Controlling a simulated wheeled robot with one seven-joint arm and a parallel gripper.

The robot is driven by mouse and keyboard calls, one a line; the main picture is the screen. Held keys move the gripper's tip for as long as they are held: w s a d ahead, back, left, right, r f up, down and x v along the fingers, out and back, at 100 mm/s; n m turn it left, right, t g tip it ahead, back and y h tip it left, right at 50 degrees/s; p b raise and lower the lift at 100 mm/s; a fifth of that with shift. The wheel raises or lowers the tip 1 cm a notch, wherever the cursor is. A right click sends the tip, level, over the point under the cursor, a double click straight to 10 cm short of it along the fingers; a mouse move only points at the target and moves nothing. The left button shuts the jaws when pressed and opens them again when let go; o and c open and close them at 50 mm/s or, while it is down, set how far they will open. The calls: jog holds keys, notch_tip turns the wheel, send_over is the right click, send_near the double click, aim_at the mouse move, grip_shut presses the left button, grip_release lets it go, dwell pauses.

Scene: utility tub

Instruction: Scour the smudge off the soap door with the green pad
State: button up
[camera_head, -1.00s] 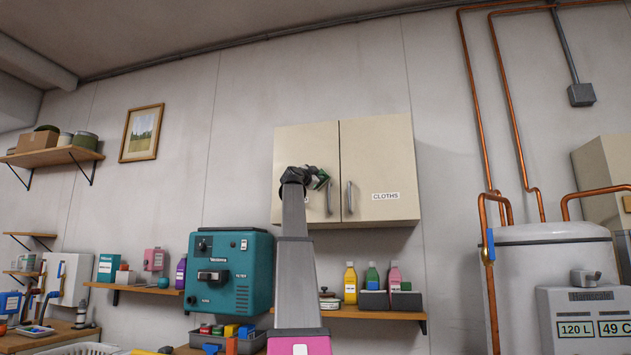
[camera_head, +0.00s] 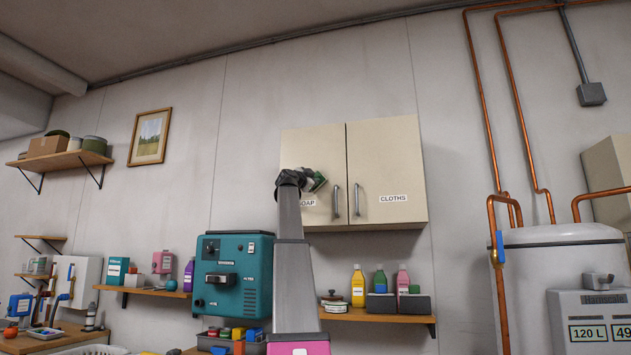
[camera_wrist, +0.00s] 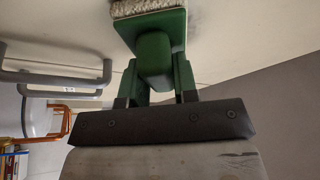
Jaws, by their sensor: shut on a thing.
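The soap door (camera_head: 334,145) is the cream left door of the wall cupboard, closed, with its label (camera_head: 308,203) partly hidden by my arm. My gripper (camera_head: 305,179) is in front of this door, left of its handle (camera_head: 336,201). It is shut on the green pad (camera_head: 317,183). In the wrist view the green pad (camera_wrist: 160,22) sits between my fingers (camera_wrist: 157,80), its pale rough face towards the cream door surface (camera_wrist: 235,30). Whether that face touches the door is unclear. I cannot make out the smudge clearly; the pad and arm cover part of the door.
The cloths door (camera_head: 385,160), closed, is on the right with its own handle (camera_head: 357,199). Below is a shelf (camera_head: 375,316) with several bottles. A teal machine (camera_head: 234,275) stands lower left. A white tank (camera_head: 550,260) with copper pipes is at right.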

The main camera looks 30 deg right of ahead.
jog(key=s+d, duration=0.1)
jog(key=s+d+r, duration=0.1)
jog(key=s+d, duration=0.1)
jog(key=shift+s+r, duration=0.25)
jog(key=shift+r, duration=0.05)
dwell(1.8)
jog(key=shift+s+a, duration=1.95)
jog(key=shift+a, duration=0.3)
jog(key=shift+a, duration=0.1)
jog(key=shift+s+a, duration=1)
jog(key=shift+a, duration=0.05)
